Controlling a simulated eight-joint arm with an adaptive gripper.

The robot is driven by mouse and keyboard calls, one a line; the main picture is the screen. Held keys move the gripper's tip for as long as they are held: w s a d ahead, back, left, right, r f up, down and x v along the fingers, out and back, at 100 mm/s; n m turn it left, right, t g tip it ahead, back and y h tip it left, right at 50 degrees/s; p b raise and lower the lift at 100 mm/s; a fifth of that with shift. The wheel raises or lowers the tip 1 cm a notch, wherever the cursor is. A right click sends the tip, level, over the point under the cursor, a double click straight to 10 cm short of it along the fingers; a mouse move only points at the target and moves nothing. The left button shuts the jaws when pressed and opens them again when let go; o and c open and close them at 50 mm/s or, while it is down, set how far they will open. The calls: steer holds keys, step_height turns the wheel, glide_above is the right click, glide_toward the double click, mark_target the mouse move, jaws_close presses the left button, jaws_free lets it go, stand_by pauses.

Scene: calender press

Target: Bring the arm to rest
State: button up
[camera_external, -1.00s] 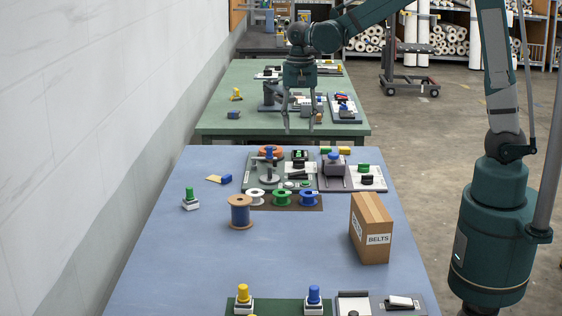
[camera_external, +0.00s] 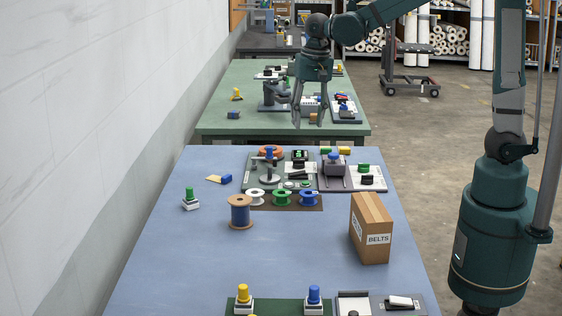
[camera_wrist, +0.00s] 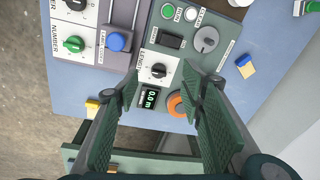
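My gripper (camera_external: 308,114) hangs fingers down at the end of my raised arm, above the far end of the blue table and the near edge of the green table behind it. The two fingers stand apart with nothing between them. In the wrist view my gripper (camera_wrist: 165,100) also shows open, with its green pads spread over the grey control panel (camera_wrist: 171,73). I see nothing held and no contact with the table or the devices.
The blue table (camera_external: 180,260) carries a BELTS box (camera_external: 371,229), a blue spool (camera_external: 240,212), small reels and panels with knobs. The green table (camera_external: 220,115) holds more devices. A cart (camera_external: 408,75) and shelves of rolls stand behind. The blue table's middle is clear.

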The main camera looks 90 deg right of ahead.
steer(key=s+a+r+n+t, duration=0.2)
steer(key=s+a+n+t, duration=0.1)
steer(key=s+a+n, duration=0.4)
steer(key=s+a+r+n+t, duration=0.2)
steer(key=s+a+n, duration=0.6)
steer(key=s+a, duration=0.4)
steer(key=shift+s+a+r+t, duration=0.25)
steer(key=shift+s+t, duration=0.1)
steer(key=shift+t, duration=0.25)
stand_by(2.8)
